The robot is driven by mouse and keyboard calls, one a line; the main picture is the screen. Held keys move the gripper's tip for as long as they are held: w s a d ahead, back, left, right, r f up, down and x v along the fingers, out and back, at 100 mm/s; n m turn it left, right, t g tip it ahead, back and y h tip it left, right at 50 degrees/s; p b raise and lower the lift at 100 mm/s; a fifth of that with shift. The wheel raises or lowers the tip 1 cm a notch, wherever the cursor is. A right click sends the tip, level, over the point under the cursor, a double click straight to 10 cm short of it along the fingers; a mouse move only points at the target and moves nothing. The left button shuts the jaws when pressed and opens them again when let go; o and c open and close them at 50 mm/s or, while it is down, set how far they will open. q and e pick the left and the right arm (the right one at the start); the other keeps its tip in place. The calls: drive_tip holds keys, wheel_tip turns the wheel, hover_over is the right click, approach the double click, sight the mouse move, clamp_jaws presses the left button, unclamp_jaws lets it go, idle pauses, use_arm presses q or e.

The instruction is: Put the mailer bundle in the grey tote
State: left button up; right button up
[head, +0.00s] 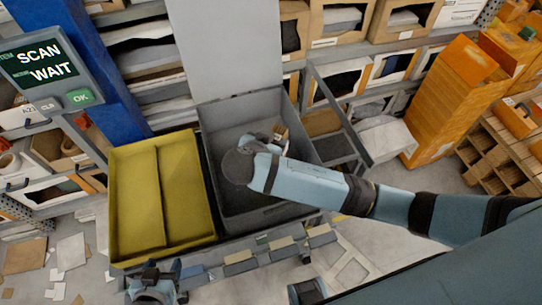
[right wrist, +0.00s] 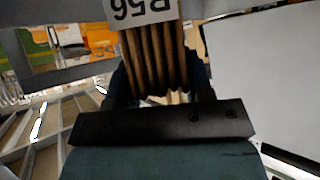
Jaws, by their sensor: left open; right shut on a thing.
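The mailer bundle (right wrist: 155,58) is a brown ridged stack with a white label, seen upside down in the right wrist view. My right gripper (right wrist: 160,92) is shut on it, with a dark finger on each side. In the head view only a small brown bit of the bundle (head: 281,131) shows past my right wrist. The grey tote (head: 212,176) is an open bin with a raised grey lid or panel behind it. My right arm reaches over the tote, and its hand hides part of the inside. My left gripper (head: 152,279) is open and empty at the bottom left, in front of the yellow tote.
A yellow tote (head: 160,205) with a divider stands left of the grey one, on the same stand. A screen (head: 46,66) reading "SCAN WAIT" and a blue post are at the left. Racks with boxes stand behind; orange cartons (head: 455,95) are at the right.

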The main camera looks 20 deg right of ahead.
drive_tip(key=shift+f, duration=3.3)
drive_tip(key=shift+f, duration=0.2)
drive_tip(key=o, duration=1.2)
drive_tip(key=shift+r, duration=0.2)
drive_tip(key=v, duration=1.2)
drive_tip(key=shift+r, duration=0.1)
drive_tip(key=shift+d, duration=0.1)
